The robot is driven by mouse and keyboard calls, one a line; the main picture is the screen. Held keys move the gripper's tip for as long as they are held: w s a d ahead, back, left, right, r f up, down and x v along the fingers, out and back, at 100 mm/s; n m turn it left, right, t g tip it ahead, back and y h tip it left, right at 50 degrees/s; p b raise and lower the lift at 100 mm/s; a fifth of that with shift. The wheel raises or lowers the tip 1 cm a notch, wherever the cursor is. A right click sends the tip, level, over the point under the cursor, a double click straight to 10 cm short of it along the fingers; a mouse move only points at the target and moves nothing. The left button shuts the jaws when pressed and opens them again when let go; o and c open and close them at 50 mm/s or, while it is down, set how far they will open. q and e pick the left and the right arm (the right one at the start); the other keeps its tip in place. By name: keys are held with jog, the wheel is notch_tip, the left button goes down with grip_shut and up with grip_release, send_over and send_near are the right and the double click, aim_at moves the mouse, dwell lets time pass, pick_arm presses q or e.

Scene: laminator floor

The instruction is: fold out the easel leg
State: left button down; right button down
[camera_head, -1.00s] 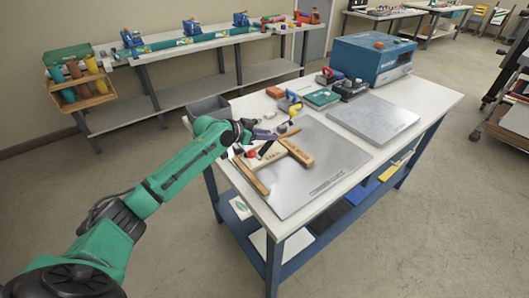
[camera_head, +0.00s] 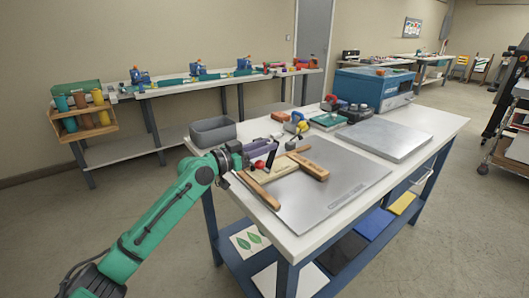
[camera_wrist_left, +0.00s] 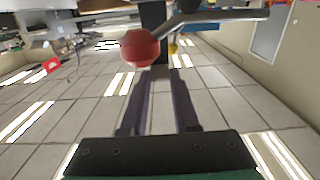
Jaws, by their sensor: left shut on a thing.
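A wooden easel lies on the grey metal plate (camera_head: 345,195), with a brown bar (camera_head: 262,191) along its near left side and a block-like bar (camera_head: 309,166) on the right. A dark slim bar (camera_head: 271,156), which looks like the easel leg, stands up steeply above it beside a red ball (camera_head: 259,164). My left gripper (camera_head: 260,150) is above the easel's left part. The red ball (camera_wrist_left: 139,48) sits on a bent grey rod there. My right gripper is out of view.
A grey bin (camera_head: 213,132) stands at the table's back left corner, close to my left wrist. Small tools and a blue machine (camera_head: 372,88) stand along the back. A thick grey slab (camera_head: 382,139) lies to the right of the plate.

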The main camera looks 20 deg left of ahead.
pick_arm(q)
jog(key=c, duration=0.6)
grip_release()
jog(key=shift+c, duration=0.2)
jog(key=shift+s+a+f, duration=0.15)
jog(key=shift+s+a, duration=0.1)
jog(key=b+v, duration=0.5)
jog(key=v, duration=0.8)
jog(key=shift+s+a, duration=0.2)
jog(key=shift+s, duration=0.15)
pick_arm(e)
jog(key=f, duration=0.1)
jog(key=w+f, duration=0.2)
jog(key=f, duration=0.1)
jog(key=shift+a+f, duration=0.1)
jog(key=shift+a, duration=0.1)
